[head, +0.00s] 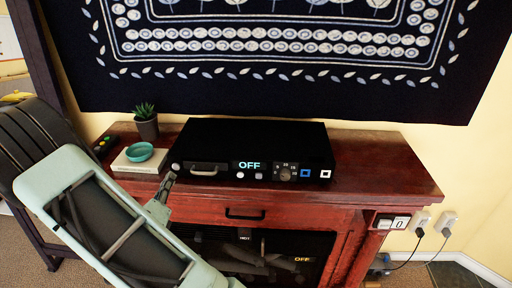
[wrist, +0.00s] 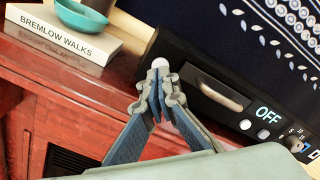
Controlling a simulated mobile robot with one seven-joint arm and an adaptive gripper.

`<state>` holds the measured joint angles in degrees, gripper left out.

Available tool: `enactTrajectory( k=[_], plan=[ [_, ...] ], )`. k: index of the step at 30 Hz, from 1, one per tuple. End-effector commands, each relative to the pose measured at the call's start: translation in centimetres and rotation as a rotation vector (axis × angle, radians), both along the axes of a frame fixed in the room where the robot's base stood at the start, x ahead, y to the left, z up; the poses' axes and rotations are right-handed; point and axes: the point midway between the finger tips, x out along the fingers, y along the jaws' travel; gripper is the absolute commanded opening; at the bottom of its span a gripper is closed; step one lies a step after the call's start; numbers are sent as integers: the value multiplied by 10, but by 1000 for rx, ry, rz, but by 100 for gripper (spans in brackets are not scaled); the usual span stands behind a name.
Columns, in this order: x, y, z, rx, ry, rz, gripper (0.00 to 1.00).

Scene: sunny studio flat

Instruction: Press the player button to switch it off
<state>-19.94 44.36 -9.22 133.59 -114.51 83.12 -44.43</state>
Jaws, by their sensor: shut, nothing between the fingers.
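The player (head: 255,143) is a black box on the red wooden cabinet, and its display (head: 246,165) reads OFF. A round pale button (head: 175,166) sits at the left end of its front; in the wrist view this button (wrist: 160,62) shows just beyond my fingertips. My gripper (head: 169,178) is shut and empty, its tips at or very close to that button. I cannot tell whether they touch it. In the wrist view my gripper (wrist: 158,84) hides part of the player's front. Two small pale buttons, a knob (head: 285,174) and two square sockets lie further right.
Left of the player, a teal bowl (head: 139,152) rests on a book (head: 138,164), with a potted plant (head: 146,121) behind. A dark patterned cloth (head: 280,60) hangs above. Plugs and cords (head: 420,222) are at the right wall. The cabinet top right of the player is clear.

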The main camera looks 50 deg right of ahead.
Motion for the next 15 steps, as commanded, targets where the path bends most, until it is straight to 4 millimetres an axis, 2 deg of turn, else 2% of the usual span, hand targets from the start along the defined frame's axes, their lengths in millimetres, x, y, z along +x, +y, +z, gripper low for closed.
enactTrajectory(
  k=[9, 15],
  plan=[
    [-16, 21, 0, 0, 1, 2, 0],
    [-22, 28, 0, -1, 0, 1, 0]
  ],
)
